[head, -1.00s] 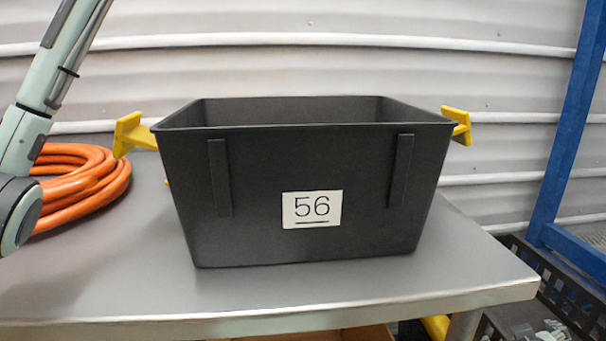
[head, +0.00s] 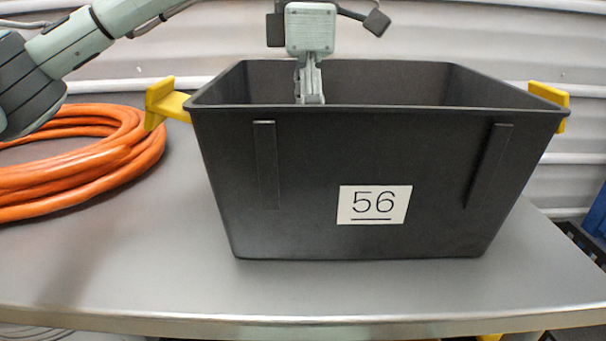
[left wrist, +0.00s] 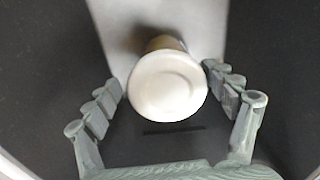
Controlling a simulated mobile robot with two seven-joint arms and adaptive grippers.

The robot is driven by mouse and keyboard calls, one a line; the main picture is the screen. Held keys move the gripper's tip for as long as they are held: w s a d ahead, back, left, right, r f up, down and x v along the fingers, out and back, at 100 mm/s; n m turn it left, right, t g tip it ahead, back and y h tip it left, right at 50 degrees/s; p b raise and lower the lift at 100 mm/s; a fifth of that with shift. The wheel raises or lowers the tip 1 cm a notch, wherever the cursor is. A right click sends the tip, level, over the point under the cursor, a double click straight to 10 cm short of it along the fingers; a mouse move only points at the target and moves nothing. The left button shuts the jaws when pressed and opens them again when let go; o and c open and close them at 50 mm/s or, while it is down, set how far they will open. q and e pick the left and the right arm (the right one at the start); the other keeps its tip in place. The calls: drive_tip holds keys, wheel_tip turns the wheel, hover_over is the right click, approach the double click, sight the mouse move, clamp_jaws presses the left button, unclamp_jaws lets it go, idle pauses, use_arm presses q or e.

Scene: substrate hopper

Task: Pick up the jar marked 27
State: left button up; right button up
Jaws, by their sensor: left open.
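A jar with a round white lid (left wrist: 168,86) shows in the left wrist view, seen from above, with a little tan side at its top edge. Any number on it is hidden. My left gripper (left wrist: 165,82) is open, with its fingers to either side of the lid. In the head view my left gripper (head: 311,98) points down into the black hopper marked 56 (head: 300,160), its fingertips partly behind the front rim. The hopper's front wall hides the jar in the head view. My right gripper is not in view.
The hopper has yellow handles (head: 166,100) at its sides and stands on a grey metal table (head: 140,270). A coiled orange hose (head: 90,175) lies left of it. The table in front of the hopper is clear. A pale ribbed wall stands behind.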

use_arm(q)
drive_tip(key=f, duration=0.5)
drive_tip(key=shift+s+a+f, duration=0.1)
drive_tip(key=shift+s+f, duration=0.05)
drive_tip(key=shift+s, duration=0.2)
drive_tip(key=c, duration=1.5)
